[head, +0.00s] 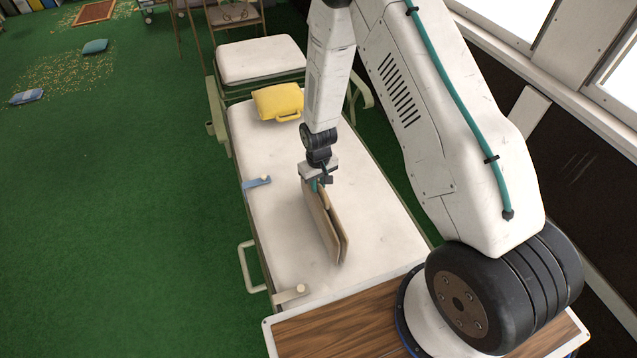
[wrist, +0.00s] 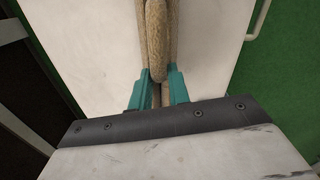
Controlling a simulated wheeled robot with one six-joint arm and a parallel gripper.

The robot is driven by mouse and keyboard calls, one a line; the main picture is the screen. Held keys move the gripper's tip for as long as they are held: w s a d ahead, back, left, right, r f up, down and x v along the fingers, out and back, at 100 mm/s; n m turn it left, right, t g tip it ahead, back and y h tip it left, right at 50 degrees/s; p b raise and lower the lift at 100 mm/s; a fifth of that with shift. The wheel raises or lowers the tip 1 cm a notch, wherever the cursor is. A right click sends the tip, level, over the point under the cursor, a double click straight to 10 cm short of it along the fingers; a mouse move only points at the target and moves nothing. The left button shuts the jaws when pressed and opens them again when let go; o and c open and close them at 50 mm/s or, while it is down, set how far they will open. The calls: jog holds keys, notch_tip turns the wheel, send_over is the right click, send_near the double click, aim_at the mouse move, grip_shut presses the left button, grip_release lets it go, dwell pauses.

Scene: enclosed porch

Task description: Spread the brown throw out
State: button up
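The brown throw (head: 326,222) is a folded tan-brown cloth standing on edge over the white padded lounger (head: 285,220). My gripper (head: 315,184) is at the throw's far upper end in the head view. In the wrist view the throw (wrist: 157,40) runs up the middle as several thick layers. The teal fingers of my gripper (wrist: 160,90) stand on both sides of it, close against the layers. The throw hangs from the fingers; whether its lower edge touches the cushion I cannot tell.
A yellow case-like object (head: 278,102) and a small blue item (head: 257,183) lie on the lounger. A cream handle (head: 250,266) sticks out on its left side. A wood-topped surface (head: 330,332) is at the near end. Green floor at left is mostly clear.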

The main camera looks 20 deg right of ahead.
jog(key=shift+a+f+h, duration=0.15)
jog(key=shift+a+h, duration=0.6)
jog(key=shift+a, duration=0.45)
jog(key=shift+a+f+h, duration=0.15)
jog(key=shift+a+h, duration=0.6)
jog(key=shift+a, duration=0.45)
